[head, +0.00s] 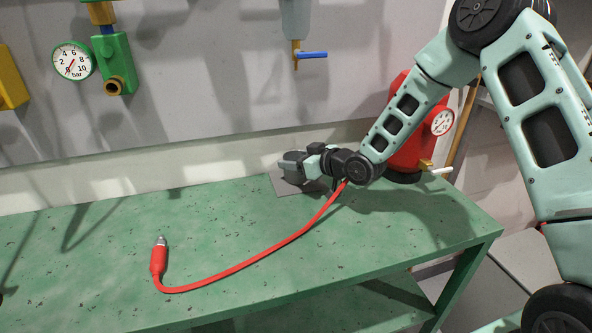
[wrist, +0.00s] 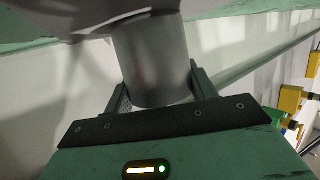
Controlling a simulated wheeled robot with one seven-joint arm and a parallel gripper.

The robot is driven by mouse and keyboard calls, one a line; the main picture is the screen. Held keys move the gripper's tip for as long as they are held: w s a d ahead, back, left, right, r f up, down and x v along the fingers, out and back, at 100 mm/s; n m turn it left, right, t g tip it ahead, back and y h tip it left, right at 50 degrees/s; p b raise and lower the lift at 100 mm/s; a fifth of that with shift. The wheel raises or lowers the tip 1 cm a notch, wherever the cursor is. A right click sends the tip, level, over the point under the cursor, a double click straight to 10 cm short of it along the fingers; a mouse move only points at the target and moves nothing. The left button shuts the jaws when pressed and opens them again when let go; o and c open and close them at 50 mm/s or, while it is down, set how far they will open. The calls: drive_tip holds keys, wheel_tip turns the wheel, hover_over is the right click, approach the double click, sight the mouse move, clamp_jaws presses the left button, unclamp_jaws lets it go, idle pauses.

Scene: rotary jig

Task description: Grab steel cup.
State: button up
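The steel cup (wrist: 150,62) is a plain grey cylinder between the two fingers of my gripper (wrist: 162,92) in the wrist view. One finger is close along each side of it. Whether both fingers press on the cup or leave a small gap, I cannot tell. In the head view my gripper (head: 291,165) is low over the back of the green table, pointing left, above a grey plate (head: 284,186). The cup is not clearly distinguishable from the gripper there.
A red hose (head: 255,258) runs from under my gripper across the green table (head: 90,255) to a red connector (head: 158,262). A red tank (head: 408,150) with a gauge stands behind my arm. Valves and a gauge (head: 73,61) hang on the wall. The table's left part is mostly clear.

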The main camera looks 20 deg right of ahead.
drive_tip(key=c, duration=0.5)
drive_tip(key=shift+o, duration=0.2)
drive_tip(key=shift+s+r, duration=0.25)
wheel_tip(320, 180, up, 7)
drive_tip(key=b, duration=0.1)
drive_tip(key=s+b, duration=0.6)
drive_tip(key=s, duration=0.8)
drive_tip(key=shift+s+f, duration=0.3)
drive_tip(key=shift+f, duration=0.1)
